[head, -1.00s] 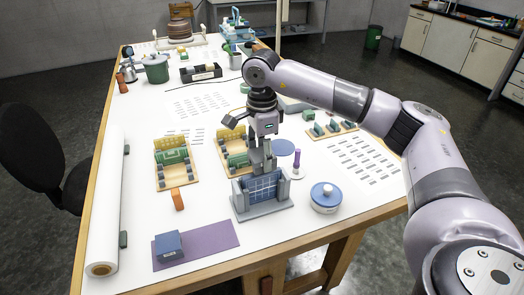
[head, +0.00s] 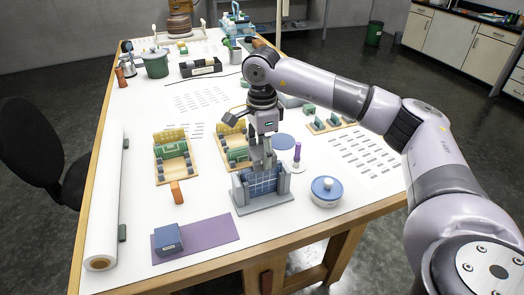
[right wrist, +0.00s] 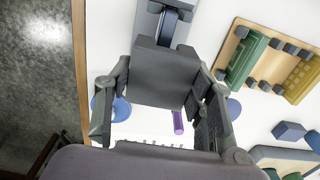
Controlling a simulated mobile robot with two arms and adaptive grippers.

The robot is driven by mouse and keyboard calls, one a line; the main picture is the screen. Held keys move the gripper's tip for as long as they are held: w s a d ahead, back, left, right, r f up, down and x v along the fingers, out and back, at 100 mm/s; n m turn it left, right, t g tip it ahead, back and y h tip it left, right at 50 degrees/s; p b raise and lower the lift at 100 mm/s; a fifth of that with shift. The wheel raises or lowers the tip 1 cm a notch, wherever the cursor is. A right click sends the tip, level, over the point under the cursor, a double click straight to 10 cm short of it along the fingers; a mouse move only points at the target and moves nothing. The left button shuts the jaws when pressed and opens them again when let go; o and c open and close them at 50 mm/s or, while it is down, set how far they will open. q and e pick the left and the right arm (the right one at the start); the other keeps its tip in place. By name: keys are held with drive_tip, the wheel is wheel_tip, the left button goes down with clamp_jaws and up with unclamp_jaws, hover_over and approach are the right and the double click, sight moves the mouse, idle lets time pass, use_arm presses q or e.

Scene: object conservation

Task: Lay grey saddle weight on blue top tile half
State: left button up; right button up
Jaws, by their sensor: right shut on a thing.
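My right gripper (head: 263,152) points down over the blue tile (head: 262,186), which stands upright in a grey holder (head: 262,207) near the table's front. It is shut on the grey saddle weight (right wrist: 165,75), a dark grey block between the fingers in the right wrist view. In the head view the weight blends with the grey fingers just at the tile's top edge. I cannot tell whether it touches the tile. The holder also shows beyond the weight in the right wrist view (right wrist: 183,28). My left gripper is not in view.
A white pot with a blue lid (head: 326,191) and a purple-handled piece (head: 297,155) stand right of the holder. The front middle is clear.

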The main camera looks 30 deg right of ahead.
drive_tip(key=shift+f, duration=0.2)
idle(0.4)
drive_tip(key=shift+f+b, duration=1.3)
drive_tip(key=shift+f, duration=0.2)
idle(1.0)
drive_tip(key=o, duration=1.6)
drive_tip(key=shift+c, duration=0.2)
wheel_tip(320, 180, up, 12)
